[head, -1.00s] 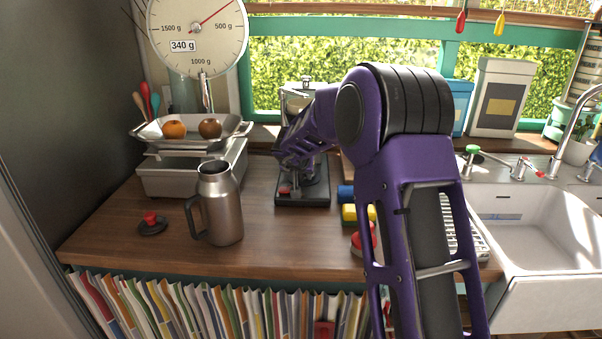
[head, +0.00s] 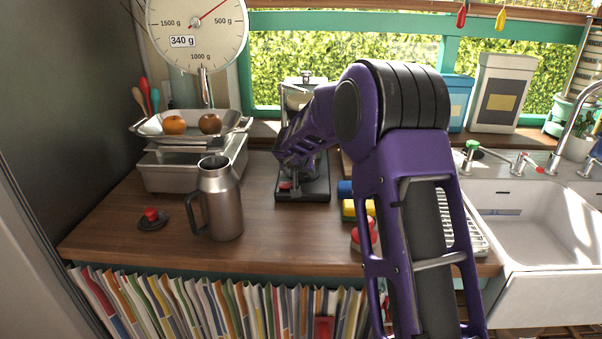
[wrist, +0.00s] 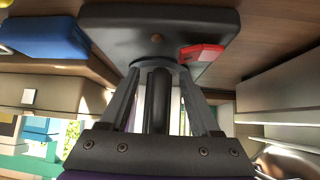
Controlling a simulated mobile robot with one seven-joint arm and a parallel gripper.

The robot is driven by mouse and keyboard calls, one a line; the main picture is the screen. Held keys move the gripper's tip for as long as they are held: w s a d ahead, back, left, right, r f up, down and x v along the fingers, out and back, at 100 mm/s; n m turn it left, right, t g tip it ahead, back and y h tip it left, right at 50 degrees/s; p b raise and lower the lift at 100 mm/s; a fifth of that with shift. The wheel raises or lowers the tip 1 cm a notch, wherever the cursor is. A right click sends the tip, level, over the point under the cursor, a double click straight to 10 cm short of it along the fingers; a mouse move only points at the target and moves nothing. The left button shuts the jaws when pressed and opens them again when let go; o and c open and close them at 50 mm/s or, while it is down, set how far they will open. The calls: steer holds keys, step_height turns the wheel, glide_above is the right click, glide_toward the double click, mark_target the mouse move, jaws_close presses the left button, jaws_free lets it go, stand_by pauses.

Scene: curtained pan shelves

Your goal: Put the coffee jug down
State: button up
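A steel jug (head: 221,203) with a dark handle on its left stands upright on the wooden counter, left of my arm. It may be the coffee jug. My gripper is at the coffee machine (head: 303,185), where my purple arm hides part of it in the head view. In the wrist view my two grey fingers (wrist: 158,84) stand apart, with a dark upright part (wrist: 157,105) between them. I cannot tell whether they touch it. A dark base plate (wrist: 110,22) with a red part lies beyond the fingers.
A kitchen scale (head: 170,170) with two round fruits in its pan stands behind the jug. A dark lid with a red knob (head: 151,215) lies left of the jug. Blue and yellow items lie beside my arm. The sink (head: 520,225) is at right. The counter's front left is clear.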

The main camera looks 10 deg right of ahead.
steer(key=shift+o, duration=0.7)
steer(key=p+v, duration=0.1)
steer(key=v, duration=1.6)
steer(key=shift+p, duration=0.35)
steer(key=shift+s+a+r, duration=0.1)
steer(key=shift+s, duration=0.05)
jaws_close()
steer(key=shift+r, duration=0.1)
step_height(320, 180, up, 12)
stand_by(1.6)
